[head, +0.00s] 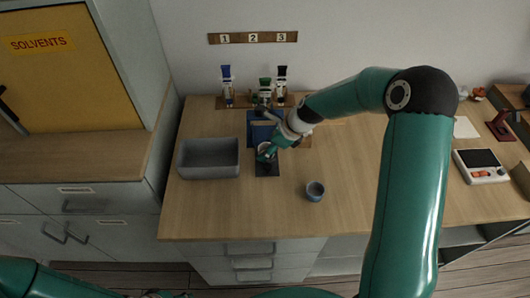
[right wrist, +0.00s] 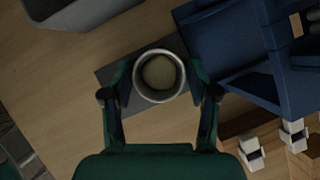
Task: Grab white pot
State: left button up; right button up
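The white pot (right wrist: 159,75) is a small round pot with a pale rim and a tan inside, seen from above in the right wrist view. It stands over a dark mat (right wrist: 112,75). In the head view the pot (head: 264,148) is partly hidden by my right gripper (head: 268,154). In the right wrist view the fingers of my right gripper (right wrist: 160,82) are on either side of the pot, very close to its wall. I cannot tell whether they press on it. My left arm shows only at the bottom left of the head view; its fingers are not visible.
A grey bin (head: 209,174) stands left of the mat, and a small grey-blue cup (head: 315,191) to the right. A blue box (right wrist: 250,60) is close beside the right finger. A scale (head: 481,166) sits far right. The table's front is clear.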

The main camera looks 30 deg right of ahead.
jog(key=c, duration=0.4)
jog(key=shift+o, duration=0.2)
jog(key=shift+r, duration=0.1)
